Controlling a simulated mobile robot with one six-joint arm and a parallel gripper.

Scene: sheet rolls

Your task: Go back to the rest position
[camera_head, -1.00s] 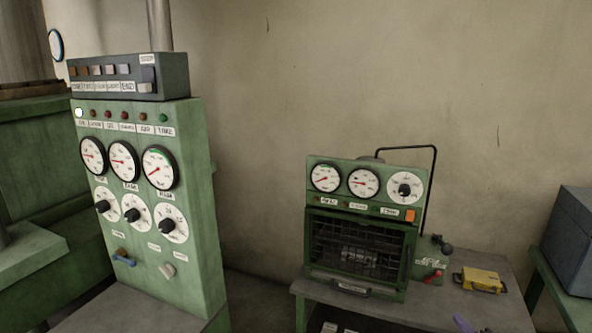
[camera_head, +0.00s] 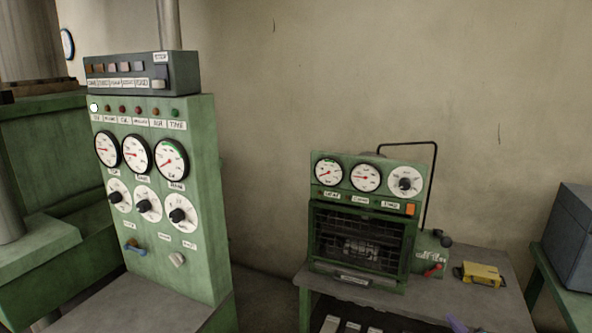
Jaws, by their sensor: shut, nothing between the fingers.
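My gripper does not show clearly in the head view. A small purple shape (camera_head: 456,324) is cut off by the bottom edge, in front of the small bench; I cannot tell what it is. The tall green control cabinet (camera_head: 205,200) stands at the left with gauges, knobs, a blue handle (camera_head: 134,247) and a pale lever (camera_head: 177,259). The green oven (camera_head: 360,235) stands on the small bench (camera_head: 480,300) with its barred front closed.
A yellow device (camera_head: 482,273) lies on the bench right of the oven. A dark grey box (camera_head: 572,235) stands on a green table at the right edge. A green machine (camera_head: 45,220) fills the left side. A narrow floor gap (camera_head: 265,300) lies between cabinet and bench.

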